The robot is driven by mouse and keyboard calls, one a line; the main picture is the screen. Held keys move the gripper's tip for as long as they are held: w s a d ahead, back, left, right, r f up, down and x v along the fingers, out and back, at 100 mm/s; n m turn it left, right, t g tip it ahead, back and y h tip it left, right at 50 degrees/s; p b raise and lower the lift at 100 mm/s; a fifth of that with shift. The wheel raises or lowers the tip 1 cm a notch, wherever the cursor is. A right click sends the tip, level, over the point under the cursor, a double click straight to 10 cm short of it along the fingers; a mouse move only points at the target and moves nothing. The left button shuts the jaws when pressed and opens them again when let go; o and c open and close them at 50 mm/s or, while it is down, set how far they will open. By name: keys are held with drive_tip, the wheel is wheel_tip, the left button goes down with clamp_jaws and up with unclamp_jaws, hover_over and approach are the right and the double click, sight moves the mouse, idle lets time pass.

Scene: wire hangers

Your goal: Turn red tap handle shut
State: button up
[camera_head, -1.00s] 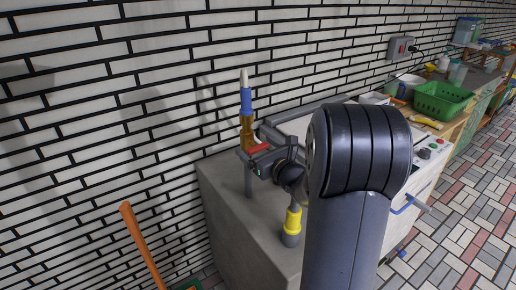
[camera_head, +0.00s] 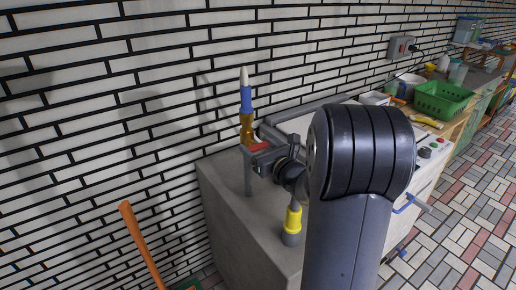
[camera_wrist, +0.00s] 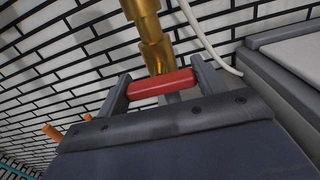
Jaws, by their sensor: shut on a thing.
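The red tap handle (camera_wrist: 161,86) lies crosswise between the two fingers of my gripper (camera_wrist: 160,92) in the wrist view, with a finger against each end. Behind it the brass tap body (camera_wrist: 150,40) rises toward the top of the picture. In the head view the red handle (camera_head: 262,147) shows just above my gripper (camera_head: 258,158), below the brass part (camera_head: 247,130). A blue fitting (camera_head: 246,100) with a pale tip stands above the brass. My own arm hides part of the gripper in the head view.
The tap stands over a grey concrete block (camera_head: 235,215) against the white brick wall (camera_head: 120,110). A yellow and grey piece (camera_head: 292,224) is near my gripper. An orange handle (camera_head: 141,245) leans at the lower left. A green basket (camera_head: 442,100) stands on the counter at right.

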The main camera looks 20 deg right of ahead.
drive_tip(key=o, duration=1)
drive_tip(key=shift+s, duration=0.1)
drive_tip(key=s, duration=0.3)
drive_tip(key=s+d, duration=0.1)
drive_tip(key=s, duration=0.3)
drive_tip(key=s+d+b, duration=0.1)
drive_tip(key=s, duration=0.2)
drive_tip(key=shift+s, duration=0.25)
drive_tip(key=shift+w, duration=0.15)
drive_tip(key=w, duration=0.3)
drive_tip(key=w+a, duration=0.1)
drive_tip(key=w, duration=0.3)
drive_tip(key=w+a+p, duration=0.1)
drive_tip(key=w, duration=0.2)
drive_tip(key=shift+w, duration=0.25)
drive_tip(key=shift+n, duration=0.3)
